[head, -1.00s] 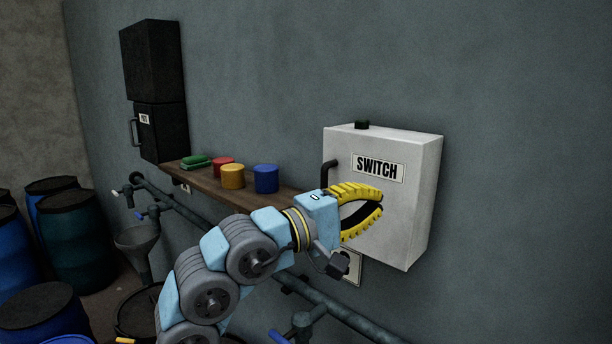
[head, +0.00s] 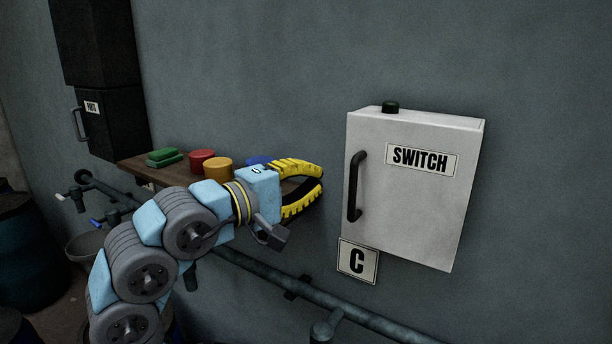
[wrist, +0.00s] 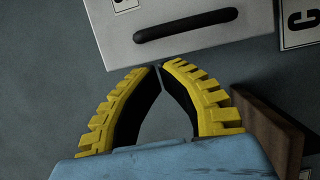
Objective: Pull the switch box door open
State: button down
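The white switch box (head: 418,205) is on the wall at the right in the head view, its door shut. The door bears a SWITCH label (head: 421,159) and a dark upright handle (head: 354,187) near its left edge. In the wrist view the handle (wrist: 185,25) lies across the white box (wrist: 120,48), beyond my fingertips. My gripper (head: 321,180) is left of the box, apart from the handle. Its yellow curved fingers meet, or nearly meet, at the tips in the wrist view (wrist: 160,67), with nothing between them.
A wooden shelf (head: 139,171) with a green block (head: 164,157) and red (head: 202,163), yellow (head: 218,169) and blue cans is behind my arm. A C sign (head: 358,261) hangs below the box. A pipe (head: 372,322) runs along the lower wall. Black cabinets (head: 107,125) are at left.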

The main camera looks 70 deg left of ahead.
jog(key=p+x, duration=0.1)
jog(key=x, duration=0.6)
jog(key=shift+w+a+p, duration=0.15)
jog(key=shift+w+p, duration=0.2)
